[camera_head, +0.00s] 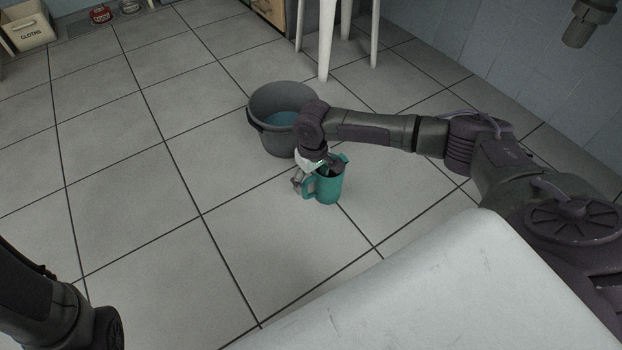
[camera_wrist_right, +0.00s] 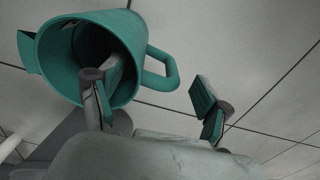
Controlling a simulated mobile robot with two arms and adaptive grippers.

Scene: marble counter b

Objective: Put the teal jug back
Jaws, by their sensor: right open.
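The teal jug (camera_head: 329,190) stands upright on the tiled floor, in front of a grey bucket. Its handle is on the left in the head view, its spout on the upper right. My right gripper (camera_head: 311,178) is at the jug's top on the handle side. In the right wrist view, the jug (camera_wrist_right: 132,52) shows its open mouth. My right gripper (camera_wrist_right: 157,102) is open there, one finger at the mouth, seemingly inside the rim, the other beyond the handle. The handle lies between them, not gripped. My left arm enters at lower left; its gripper is out of view.
The grey bucket (camera_head: 270,140), with blue liquid inside, stands close behind the jug. A white stool (camera_head: 326,40) is behind it. A white surface (camera_head: 430,290) fills the lower right. A box labelled CLOTHS (camera_head: 30,35) is far left. The floor left of the jug is clear.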

